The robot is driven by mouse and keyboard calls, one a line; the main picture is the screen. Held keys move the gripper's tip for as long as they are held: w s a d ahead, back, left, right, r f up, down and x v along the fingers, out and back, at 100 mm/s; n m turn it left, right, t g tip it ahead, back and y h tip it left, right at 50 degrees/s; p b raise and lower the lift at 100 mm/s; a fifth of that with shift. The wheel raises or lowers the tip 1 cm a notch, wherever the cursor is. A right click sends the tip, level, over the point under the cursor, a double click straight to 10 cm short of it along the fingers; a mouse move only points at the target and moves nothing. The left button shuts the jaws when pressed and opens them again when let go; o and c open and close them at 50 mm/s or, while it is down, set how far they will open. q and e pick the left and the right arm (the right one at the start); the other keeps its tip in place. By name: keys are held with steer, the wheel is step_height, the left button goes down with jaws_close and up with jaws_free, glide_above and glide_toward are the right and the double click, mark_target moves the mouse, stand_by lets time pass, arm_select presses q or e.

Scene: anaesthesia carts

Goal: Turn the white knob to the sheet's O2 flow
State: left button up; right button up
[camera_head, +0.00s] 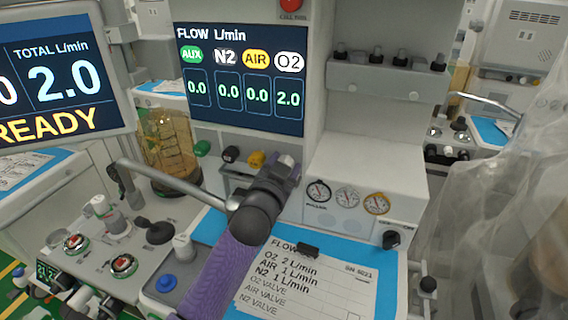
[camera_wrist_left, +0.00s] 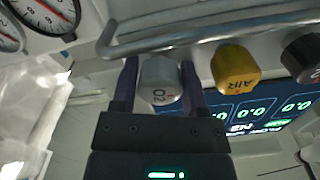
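The white knob (camera_wrist_left: 160,82), marked O2, sits between the two purple fingers of my left gripper (camera_wrist_left: 160,88) in the left wrist view. The fingers lie close against both its sides and seem to grip it. In the head view my left gripper (camera_head: 286,170) reaches the knob row below the flow screen (camera_head: 243,80) and mostly hides the white knob. The screen reads O2 2.0, with AUX, N2 and AIR at 0.0. The sheet (camera_head: 340,296) reads O2 2 L/min, AIR 1 and N2 1. My right gripper is not in view.
The yellow AIR knob (camera_wrist_left: 235,68) and black knob (camera_wrist_left: 302,58) stand beside the white one. A metal bar (camera_wrist_left: 180,38) runs close along the knobs. Gauges (camera_head: 347,197) are to the right. Another screen (camera_head: 60,75) reads TOTAL 2.0 and READY.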

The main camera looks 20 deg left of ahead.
arm_select(q)
steer(key=shift+o, duration=0.3)
steer(key=shift+s, duration=0.1)
steer(key=s+p, duration=0.2)
steer(key=s, duration=0.7)
steer(key=shift+s+a+p, duration=0.15)
steer(key=shift+s+p, duration=0.15)
steer(key=shift+s, duration=0.05)
